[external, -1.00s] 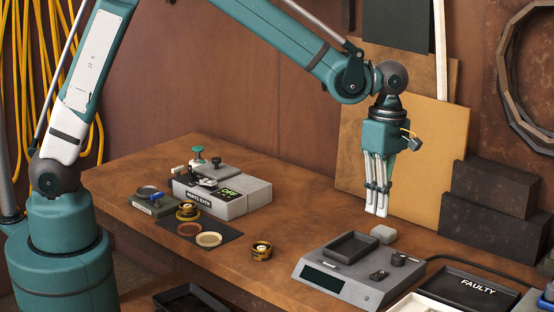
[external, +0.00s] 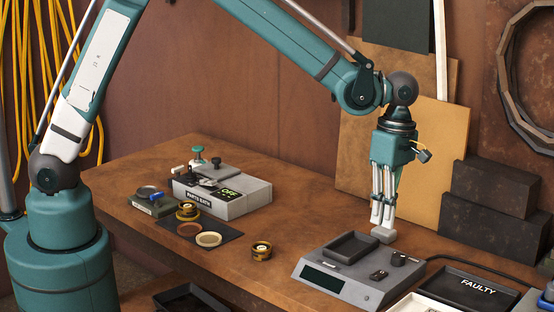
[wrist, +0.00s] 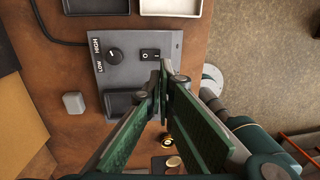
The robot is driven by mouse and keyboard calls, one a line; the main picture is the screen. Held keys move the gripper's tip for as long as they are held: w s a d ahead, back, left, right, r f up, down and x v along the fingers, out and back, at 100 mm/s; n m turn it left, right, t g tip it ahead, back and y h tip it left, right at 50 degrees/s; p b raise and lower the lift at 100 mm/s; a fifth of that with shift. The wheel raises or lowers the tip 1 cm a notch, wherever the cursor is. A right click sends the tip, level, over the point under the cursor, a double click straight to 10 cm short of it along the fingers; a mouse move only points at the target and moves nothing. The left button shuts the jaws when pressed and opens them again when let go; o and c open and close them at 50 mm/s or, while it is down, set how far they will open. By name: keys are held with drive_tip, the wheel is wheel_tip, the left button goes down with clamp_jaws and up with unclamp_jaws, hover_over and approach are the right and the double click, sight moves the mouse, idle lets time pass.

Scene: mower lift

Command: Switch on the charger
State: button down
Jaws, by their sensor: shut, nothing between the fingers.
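The charger (external: 335,290) is a grey box at the front right of the bench, with a dark front display and a recessed dark tray (external: 351,247). Its black rocker switch (external: 378,275) shows in the wrist view (wrist: 150,55) with O and I marks. Beside it is a round black knob (external: 398,258), marked LOW and HIGH in the wrist view (wrist: 114,56). My gripper (external: 382,226) is shut and empty, pointing down above the charger's area. In the wrist view its fingertips (wrist: 166,75) appear just beside the switch and partly cover the charger; the height gap cannot be told.
A small light-grey block (external: 383,236) is behind the charger. A black FAULTY tray (external: 465,287) and a pale tray (external: 420,304) lie to the right. A parts bath (external: 235,203), reading OFF, stands at left. A small dark-and-yellow round part (external: 261,251) lies mid-bench.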

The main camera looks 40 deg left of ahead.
sight(375, 276)
drive_tip(key=f, duration=0.4)
drive_tip(key=s+f, duration=0.1)
drive_tip(key=f, duration=0.8)
drive_tip(key=shift+s+p, duration=0.3)
drive_tip(key=shift+s+f+t+b, duration=0.25)
drive_tip(key=shift+f+t+b, duration=0.3)
drive_tip(key=shift+b, duration=0.35)
drive_tip(key=shift+w+r, duration=0.1)
drive_tip(key=shift+r, duration=0.05)
drive_tip(key=shift+w+r, duration=0.1)
drive_tip(key=shift+w, duration=0.15)
drive_tip(key=shift+w+r, duration=0.2)
drive_tip(key=shift+w, duration=0.25)
